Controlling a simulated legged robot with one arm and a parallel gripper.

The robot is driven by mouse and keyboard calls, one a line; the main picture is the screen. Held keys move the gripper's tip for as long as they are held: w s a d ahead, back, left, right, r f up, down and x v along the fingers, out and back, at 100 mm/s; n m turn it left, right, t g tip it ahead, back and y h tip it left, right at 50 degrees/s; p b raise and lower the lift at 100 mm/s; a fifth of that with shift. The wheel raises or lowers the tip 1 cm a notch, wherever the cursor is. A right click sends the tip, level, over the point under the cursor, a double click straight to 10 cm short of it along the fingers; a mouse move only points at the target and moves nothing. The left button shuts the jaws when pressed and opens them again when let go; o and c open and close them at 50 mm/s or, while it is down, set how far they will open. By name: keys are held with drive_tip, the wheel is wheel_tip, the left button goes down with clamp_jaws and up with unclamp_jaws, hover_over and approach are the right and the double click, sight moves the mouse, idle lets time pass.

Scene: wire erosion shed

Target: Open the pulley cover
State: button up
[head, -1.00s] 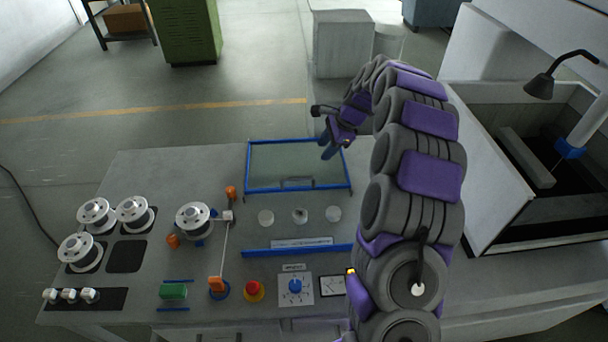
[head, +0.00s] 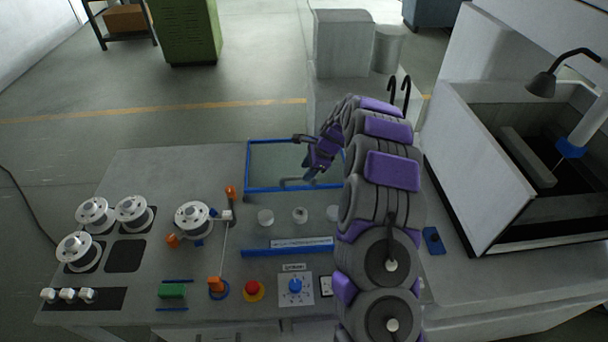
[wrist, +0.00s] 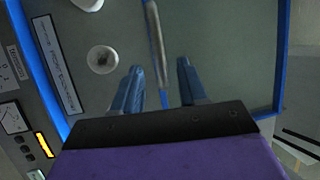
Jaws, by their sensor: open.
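The pulley cover (head: 246,168) is a clear panel with a blue frame at the back middle of the bench. A thin grey handle (head: 290,184) lies near its front edge and also shows in the wrist view (wrist: 155,40). White round pulleys (head: 265,217) sit in front of the frame; one shows in the wrist view (wrist: 102,59). My gripper (head: 308,177) is over the right half of the cover, pointing down near the handle. In the wrist view its open fingers (wrist: 160,78) stand either side of the handle's line. Contact cannot be told.
Spools (head: 193,218) and a wire guide post (head: 230,192) stand left of the pulleys. A red button (head: 253,291) and a blue knob (head: 295,286) are at the front. A walled tank (head: 470,160) stands at the right. A small blue item (head: 432,240) lies beside my arm.

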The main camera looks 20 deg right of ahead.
drive_tip(key=shift+x, duration=1.65)
drive_tip(key=shift+c, duration=0.4)
clamp_jaws()
